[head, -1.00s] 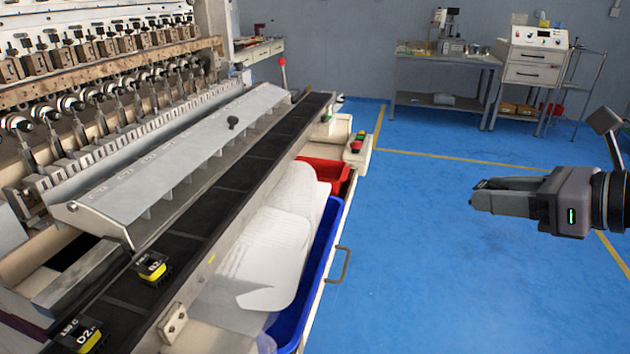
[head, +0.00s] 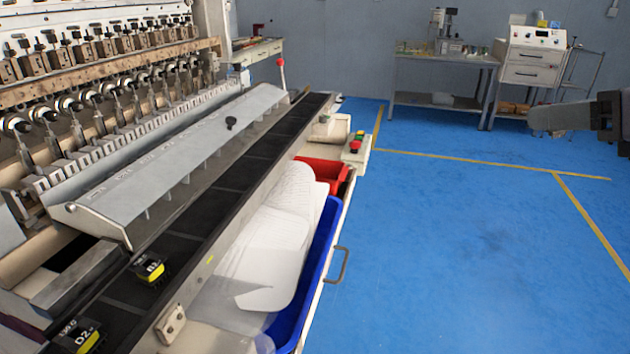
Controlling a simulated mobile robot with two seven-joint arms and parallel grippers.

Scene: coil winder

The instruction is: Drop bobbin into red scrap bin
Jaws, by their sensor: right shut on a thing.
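The red scrap bin (head: 322,172) sits beside the winder's long black rail, at the far end of the low shelf. Part of it is hidden by the rail and white sheets. My right gripper (head: 534,122) is at the right edge, high over the blue floor and well to the right of the bin. Its fingers are closed together. Any bobbin between them is too small or hidden to make out. My left gripper is not in view.
A blue bin (head: 318,262) with white sheets (head: 272,240) stands nearer than the red bin. Yellow-and-black D2 blocks (head: 150,268) lie on the black rail (head: 215,205). A handle (head: 338,264) sticks out over the open blue floor (head: 450,260). A workbench (head: 440,100) stands at the back.

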